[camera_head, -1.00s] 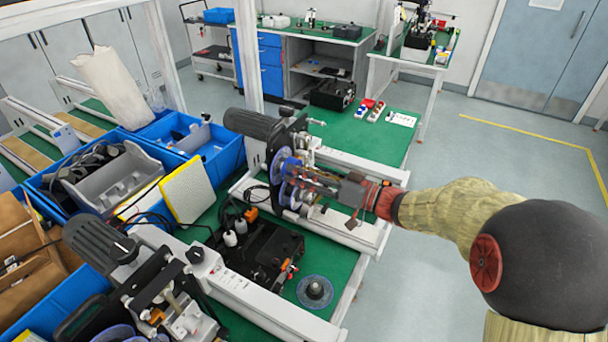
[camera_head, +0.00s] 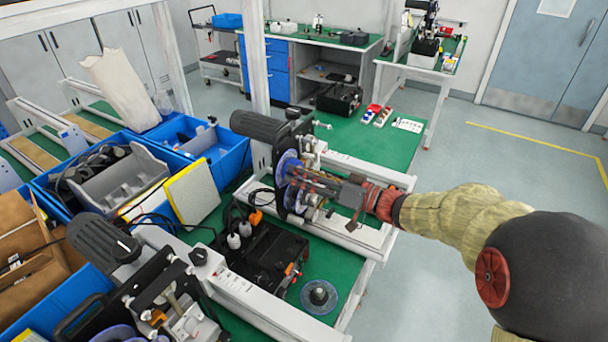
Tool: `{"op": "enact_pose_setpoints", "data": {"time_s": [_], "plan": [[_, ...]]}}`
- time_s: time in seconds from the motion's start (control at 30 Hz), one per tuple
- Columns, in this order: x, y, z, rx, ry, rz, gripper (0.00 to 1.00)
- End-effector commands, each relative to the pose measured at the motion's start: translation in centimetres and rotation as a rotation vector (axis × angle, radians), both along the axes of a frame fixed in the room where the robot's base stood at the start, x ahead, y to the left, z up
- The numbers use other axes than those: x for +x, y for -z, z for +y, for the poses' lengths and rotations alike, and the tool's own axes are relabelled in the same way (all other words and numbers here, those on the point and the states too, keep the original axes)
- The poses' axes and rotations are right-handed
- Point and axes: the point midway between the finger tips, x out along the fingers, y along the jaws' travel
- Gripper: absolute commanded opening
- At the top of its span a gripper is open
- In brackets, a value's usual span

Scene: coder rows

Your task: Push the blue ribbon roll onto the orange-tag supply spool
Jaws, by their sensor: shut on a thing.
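My gripper (camera_head: 312,184) reaches in from the right, at the front of the nearer-to-centre coder machine. Its fingers are shut on a blue roll, which I take to be the blue ribbon roll (camera_head: 289,166), against or very close to the machine's face. The fingers cover part of the roll, and I cannot tell how far it sits on a spindle. A second blue-purple disc (camera_head: 293,199) shows just below, partly hidden by the gripper. I cannot make out an orange tag on either spool position.
A grey-blue disc with a dark hub (camera_head: 319,297) lies on the green bench. A black case (camera_head: 262,255) with cables stands below the machine. Another coder (camera_head: 150,290) is at the lower left. Blue bins (camera_head: 195,140) stand behind. The floor at right is clear.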

Motion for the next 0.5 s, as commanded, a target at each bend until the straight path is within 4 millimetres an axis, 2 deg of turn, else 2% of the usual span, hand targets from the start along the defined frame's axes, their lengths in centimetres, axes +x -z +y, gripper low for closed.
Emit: {"op": "enact_pose_setpoints", "data": {"time_s": [0.4,0.5], "plan": [[0.01,-0.01,0.02,0.0,0.0,0.0,0.65],[0.01,-0.01,0.02,0.0,0.0,0.0,0.65]]}}
